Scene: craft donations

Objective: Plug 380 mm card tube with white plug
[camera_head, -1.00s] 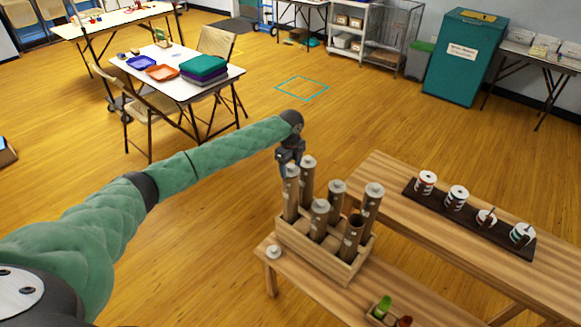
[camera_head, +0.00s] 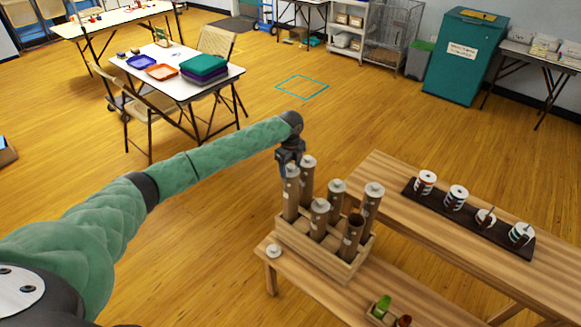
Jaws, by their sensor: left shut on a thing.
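Several brown card tubes stand upright in a wooden crate (camera_head: 310,252) on the near bench. The tube at the crate's left (camera_head: 291,200) has a pale plug (camera_head: 291,171) at its top. The front right tube (camera_head: 351,240) shows a dark, open top; the others have pale plugs. One loose white plug (camera_head: 273,251) sits on the bench's left corner, beside the crate. My left gripper (camera_head: 287,168) points down at the top of the left tube and appears shut on its plug; the fingertips are partly hidden. My right gripper is out of view. Tube lengths cannot be read.
A higher wooden table (camera_head: 420,225) at the right carries several ribbon spools (camera_head: 456,197) on a dark board. A small box with green and red items (camera_head: 383,306) sits at the bench's front. Floor left of the bench is clear.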

